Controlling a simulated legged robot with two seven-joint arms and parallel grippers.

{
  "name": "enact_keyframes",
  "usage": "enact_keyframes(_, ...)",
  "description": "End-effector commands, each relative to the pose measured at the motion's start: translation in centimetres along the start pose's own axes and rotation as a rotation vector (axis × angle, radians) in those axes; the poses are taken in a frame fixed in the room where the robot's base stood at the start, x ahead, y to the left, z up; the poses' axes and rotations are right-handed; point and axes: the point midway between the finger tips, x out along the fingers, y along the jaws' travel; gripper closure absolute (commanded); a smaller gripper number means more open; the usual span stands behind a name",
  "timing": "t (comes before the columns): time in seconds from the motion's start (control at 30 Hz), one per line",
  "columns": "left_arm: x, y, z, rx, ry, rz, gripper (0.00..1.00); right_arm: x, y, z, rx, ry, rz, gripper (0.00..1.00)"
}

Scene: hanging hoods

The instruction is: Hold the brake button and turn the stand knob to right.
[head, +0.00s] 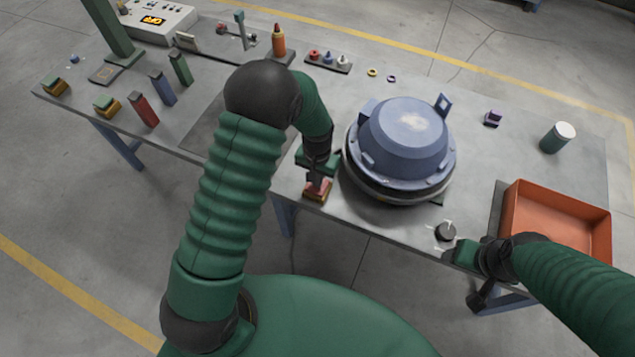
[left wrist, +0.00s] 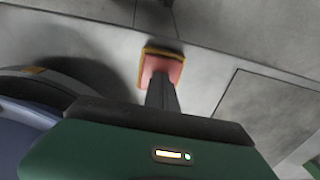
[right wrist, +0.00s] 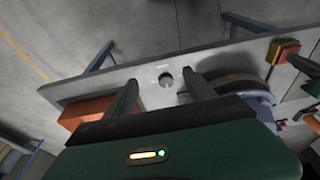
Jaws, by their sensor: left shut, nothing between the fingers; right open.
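The brake button, a red block on a yellow base (head: 317,194), sits at the table's front edge left of the blue hood; the left wrist view shows it too (left wrist: 163,64). My left gripper (head: 317,182) is shut, its fingertips down at the red top; they appear to touch it, but how far it is pressed I cannot tell. The stand knob (head: 445,231) is round and dark with white marks around it, near the front edge right of the hood. My right gripper (right wrist: 160,88) is open, with the knob (right wrist: 166,79) seen between and just beyond its fingertips.
The blue hood (head: 403,140) rests on its round stand between my grippers. An orange bin (head: 556,230) lies right of the knob. A green canister (head: 557,138) stands behind it. Several coloured blocks and a control box (head: 155,22) occupy the left side.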

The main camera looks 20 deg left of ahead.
Motion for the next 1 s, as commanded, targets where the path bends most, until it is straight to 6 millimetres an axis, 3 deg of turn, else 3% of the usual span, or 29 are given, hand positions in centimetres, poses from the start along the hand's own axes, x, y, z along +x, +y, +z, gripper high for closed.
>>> enact_keyframes(0.2, 0.2, 0.0, 0.1, 0.000, -0.002, 0.001, 1.00, 0.0, 0.0, 0.0, 0.000, 0.000, 0.000, 0.36)
enact_keyframes(0.3, 0.2, 0.0, 0.1, 0.000, -0.003, 0.001, 1.00, 0.0, 0.0, 0.0, 0.000, 0.000, 0.000, 0.28)
enact_keyframes(0.53, 0.2, 0.1, 0.1, 0.000, -0.004, 0.001, 1.00, 0.4, 0.0, -0.9, -0.035, -0.012, -0.003, 0.28)
enact_keyframes(0.67, 0.3, 0.1, 0.1, 0.000, -0.006, 0.001, 1.00, 2.2, 0.0, -4.4, -0.177, -0.063, -0.014, 0.28)
enact_keyframes(0.83, 0.3, 0.0, 0.1, 0.000, -0.006, 0.001, 1.00, 6.4, 0.2, -9.9, -0.462, -0.149, -0.045, 0.28)
enact_keyframes(1.0, 0.2, 0.1, 0.2, 0.000, -0.004, 0.001, 1.00, 10.2, 0.3, -12.9, -0.691, -0.205, -0.077, 0.28)
